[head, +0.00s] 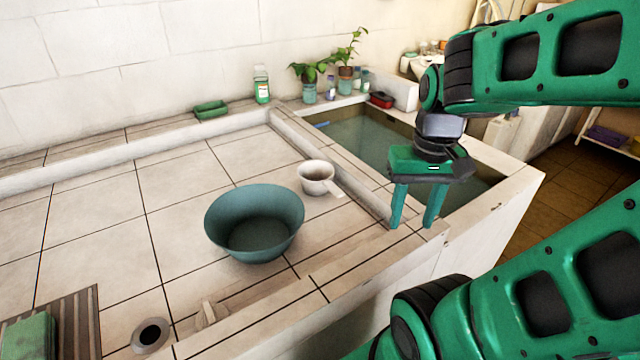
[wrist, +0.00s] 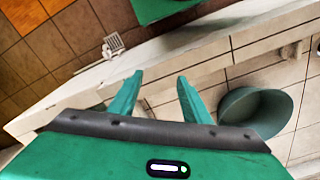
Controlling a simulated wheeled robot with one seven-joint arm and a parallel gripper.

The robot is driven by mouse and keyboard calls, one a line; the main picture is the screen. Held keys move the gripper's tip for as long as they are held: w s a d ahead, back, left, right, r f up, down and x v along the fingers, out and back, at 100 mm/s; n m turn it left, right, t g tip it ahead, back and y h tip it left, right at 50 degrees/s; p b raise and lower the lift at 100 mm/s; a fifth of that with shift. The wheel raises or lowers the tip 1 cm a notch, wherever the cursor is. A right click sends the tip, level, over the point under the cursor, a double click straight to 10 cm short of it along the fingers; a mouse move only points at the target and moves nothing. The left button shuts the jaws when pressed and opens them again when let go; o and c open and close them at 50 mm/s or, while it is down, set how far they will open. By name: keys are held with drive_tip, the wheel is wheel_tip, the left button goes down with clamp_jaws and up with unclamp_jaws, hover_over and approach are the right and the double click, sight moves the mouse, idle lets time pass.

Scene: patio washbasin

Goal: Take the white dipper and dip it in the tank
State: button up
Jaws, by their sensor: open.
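The white dipper (head: 316,177) sits upright on the tiled counter, its short handle pointing right and toward the front. The tank (head: 368,143) is the water-filled basin at the right, behind a raised tiled rim. My gripper (head: 411,222) is open and empty, fingers pointing down, over the near end of the rim, to the right of the dipper and apart from it. In the wrist view my gripper (wrist: 160,88) shows both fingers apart with nothing between them. The dipper is not visible in the wrist view.
A teal bowl (head: 254,222) stands just left of the dipper; it also shows in the wrist view (wrist: 256,112). A green soap dish (head: 210,110), a bottle (head: 261,85) and potted plants (head: 310,92) line the back ledge. A drain hole (head: 151,335) lies front left.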

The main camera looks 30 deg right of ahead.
drive_tip(key=w+d+f+n+t, duration=0.2)
drive_tip(key=w+n, duration=0.1)
drive_tip(key=w, duration=1.3)
drive_tip(key=n+t, duration=0.2)
drive_tip(key=n, duration=0.1)
approach(329, 183)
drive_tip(key=shift+a+r, duration=0.1)
drive_tip(key=shift+w+f, duration=0.25)
drive_tip(key=shift+f, duration=0.05)
drive_tip(key=x, duration=0.5)
drive_tip(key=shift+r, duration=0.1)
drive_tip(key=shift+x, duration=2.7)
drive_tip(key=shift+s, duration=0.1)
drive_tip(key=shift+c, duration=0.4)
clamp_jaws()
